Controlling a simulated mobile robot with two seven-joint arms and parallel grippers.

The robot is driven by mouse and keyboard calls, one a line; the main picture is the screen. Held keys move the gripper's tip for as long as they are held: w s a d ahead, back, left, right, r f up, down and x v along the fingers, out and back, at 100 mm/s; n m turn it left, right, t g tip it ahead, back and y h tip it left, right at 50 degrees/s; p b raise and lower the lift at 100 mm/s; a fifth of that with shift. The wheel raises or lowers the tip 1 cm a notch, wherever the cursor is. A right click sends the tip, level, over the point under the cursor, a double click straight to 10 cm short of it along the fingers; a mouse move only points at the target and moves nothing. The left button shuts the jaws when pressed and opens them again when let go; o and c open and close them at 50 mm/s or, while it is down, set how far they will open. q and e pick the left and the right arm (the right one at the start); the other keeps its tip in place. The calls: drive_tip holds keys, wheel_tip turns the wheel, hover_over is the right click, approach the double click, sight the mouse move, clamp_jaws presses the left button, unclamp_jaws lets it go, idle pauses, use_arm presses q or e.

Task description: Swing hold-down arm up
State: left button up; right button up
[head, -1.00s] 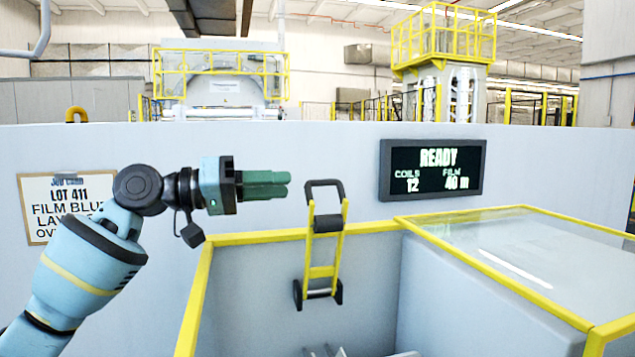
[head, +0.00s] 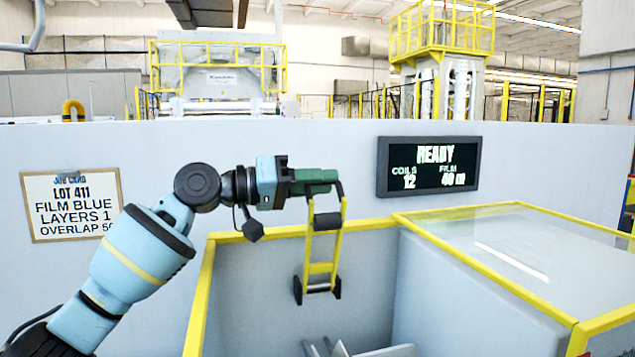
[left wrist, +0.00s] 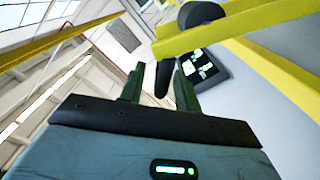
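The hold-down arm (head: 323,267) is a yellow frame with two side bars, hanging down inside the yellow-edged bay. Its black handle is at the top, partly hidden in the head view by my left gripper (head: 327,181), which reaches in from the left at handle height. In the left wrist view the fingers of my left gripper (left wrist: 158,88) stand apart. The black handle bar (left wrist: 162,82) shows between them, with a small gap on the left finger's side. A yellow bar of the hold-down arm (left wrist: 235,27) crosses above. My right gripper is not in view.
A yellow-edged clear cover (head: 520,240) lies to the right of the bay. A dark screen (head: 429,167) reading READY is on the grey wall behind. A job card (head: 72,204) hangs at the left. Pale metal parts (head: 345,348) show low in the bay.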

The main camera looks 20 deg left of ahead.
use_arm(q)
drive_tip(key=c, duration=0.7)
clamp_jaws()
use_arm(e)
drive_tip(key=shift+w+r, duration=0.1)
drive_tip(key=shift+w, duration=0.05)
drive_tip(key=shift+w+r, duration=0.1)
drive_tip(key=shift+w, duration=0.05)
use_arm(q)
drive_tip(key=shift+w+a+r, duration=0.1)
drive_tip(key=shift+w, duration=0.05)
drive_tip(key=w+a, duration=0.1)
drive_tip(key=w+a+n, duration=0.1)
drive_tip(key=w, duration=0.1)
drive_tip(key=shift+p, duration=0.4)
drive_tip(key=o, duration=0.7)
unclamp_jaws()
drive_tip(key=shift+w+a, duration=0.1)
drive_tip(key=shift+w, duration=0.05)
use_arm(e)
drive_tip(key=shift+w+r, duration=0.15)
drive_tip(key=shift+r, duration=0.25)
